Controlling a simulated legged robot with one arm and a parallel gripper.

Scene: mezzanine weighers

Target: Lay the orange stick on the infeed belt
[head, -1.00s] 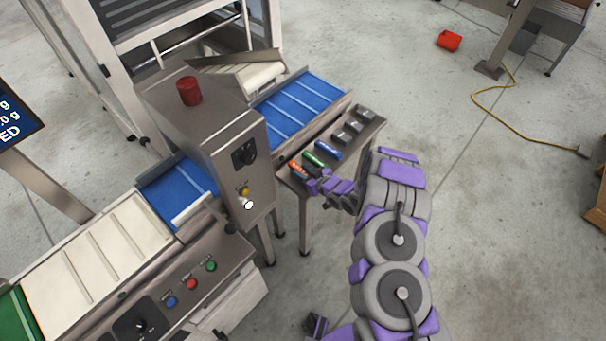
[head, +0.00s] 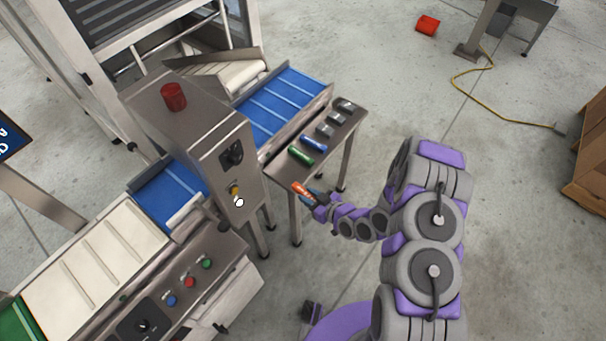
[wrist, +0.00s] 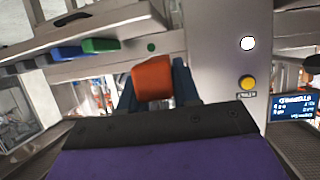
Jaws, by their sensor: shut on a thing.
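My gripper (head: 311,195) is shut on the orange stick (head: 300,188) in the head view, just off the near edge of the small steel side table. In the wrist view the orange stick (wrist: 153,77) stands out between the two dark fingers. The infeed belt, a blue belt with pale cross bars (head: 285,100), runs beyond the side table, into the steel housing. The stick is apart from the belt, on the near side of it. The stick's lower part is hidden by my gripper in the wrist view.
The side table (head: 282,172) carries a green stick (head: 300,154), a blue stick (head: 313,143) and several grey blocks (head: 335,121). The steel housing (head: 205,140) with a red beacon (head: 173,97) stands left of the stick. Open floor lies to the right.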

